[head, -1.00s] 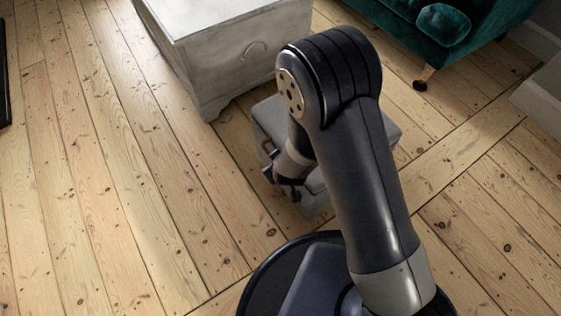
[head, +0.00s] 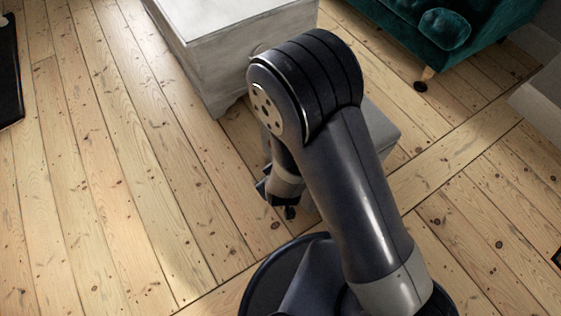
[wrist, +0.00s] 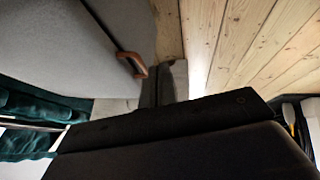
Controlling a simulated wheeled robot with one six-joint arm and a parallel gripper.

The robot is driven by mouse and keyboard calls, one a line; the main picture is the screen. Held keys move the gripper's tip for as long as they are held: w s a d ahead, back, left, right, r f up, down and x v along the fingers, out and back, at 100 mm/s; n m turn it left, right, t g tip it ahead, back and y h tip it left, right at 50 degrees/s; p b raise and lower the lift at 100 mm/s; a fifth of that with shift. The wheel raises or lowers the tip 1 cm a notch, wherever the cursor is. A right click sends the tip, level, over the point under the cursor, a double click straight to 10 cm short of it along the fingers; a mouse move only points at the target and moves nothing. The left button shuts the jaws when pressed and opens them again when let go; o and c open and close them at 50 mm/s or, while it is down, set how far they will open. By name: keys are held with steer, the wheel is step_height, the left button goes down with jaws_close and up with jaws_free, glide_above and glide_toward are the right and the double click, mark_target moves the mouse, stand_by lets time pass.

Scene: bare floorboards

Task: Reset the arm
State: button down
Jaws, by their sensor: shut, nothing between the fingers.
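My gripper (head: 288,210) hangs low in the head view, below the elbow of my arm and close to the front left side of a grey box. Its fingers show in the wrist view (wrist: 164,84) and are shut with nothing between them. The arm is bent, with its elbow raised high. The grey box (head: 383,128) is mostly hidden behind my arm in the head view. In the wrist view, its grey side (wrist: 70,40) and brown handle (wrist: 132,64) are close to the fingers; I cannot tell whether they touch.
A whitewashed chest (head: 215,60) stands beyond my arm. A green velvet sofa (head: 450,30) is at the upper right. A dark flat-looking object (head: 10,80) lies at the left edge. The floorboards (head: 100,180) on the left are clear.

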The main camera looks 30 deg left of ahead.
steer(key=shift+s+r, duration=0.25)
steer(key=shift+s, duration=0.65)
steer(key=shift+w, duration=0.15)
steer(key=w+f+b, duration=0.5)
steer(key=w+f, duration=0.1)
steer(key=w, duration=0.3)
steer(key=shift+w+a, duration=0.2)
steer(key=shift+w, duration=0.15)
